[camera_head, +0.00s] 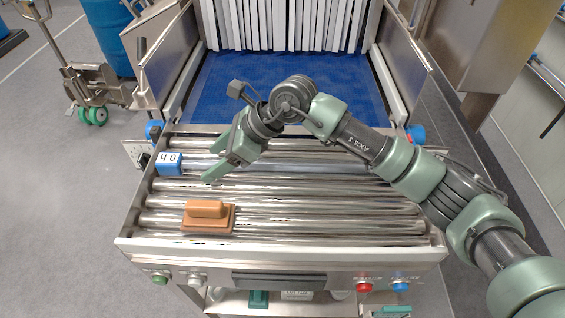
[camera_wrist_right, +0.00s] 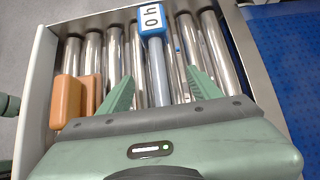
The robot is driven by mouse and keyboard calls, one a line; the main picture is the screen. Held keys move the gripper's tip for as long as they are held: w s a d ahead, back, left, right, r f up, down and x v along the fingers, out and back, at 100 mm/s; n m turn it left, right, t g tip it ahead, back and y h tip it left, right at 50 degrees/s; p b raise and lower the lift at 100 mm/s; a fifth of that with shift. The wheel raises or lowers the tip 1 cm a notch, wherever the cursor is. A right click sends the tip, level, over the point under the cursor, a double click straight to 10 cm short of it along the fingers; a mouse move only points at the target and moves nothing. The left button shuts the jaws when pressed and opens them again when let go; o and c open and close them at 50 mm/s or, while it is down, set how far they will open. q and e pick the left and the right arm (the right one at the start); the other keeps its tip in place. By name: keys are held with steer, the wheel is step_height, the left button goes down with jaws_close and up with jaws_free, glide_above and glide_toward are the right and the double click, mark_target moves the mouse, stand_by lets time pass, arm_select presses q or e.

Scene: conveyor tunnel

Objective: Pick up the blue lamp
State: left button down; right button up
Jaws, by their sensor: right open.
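A blue block with a white face marked with digits (camera_head: 170,163), which looks like the blue lamp, lies on the metal rollers near their left side. It also shows at the top of the right wrist view (camera_wrist_right: 152,20), where a blue-grey bar runs from it toward my gripper. My right gripper (camera_head: 208,164) is open and reaches in from the right, just right of the blue block. In the right wrist view its two fingers (camera_wrist_right: 159,75) stand on either side of the bar, with nothing visibly clamped. My left gripper is not in view.
A brown block with a raised handle (camera_head: 208,215) sits on the front rollers (camera_head: 330,222). A blue belt (camera_head: 245,85) leads to white strip curtains behind. Metal side walls flank the belt. Buttons line the front panel. The right part of the front rollers is clear.

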jaws_close()
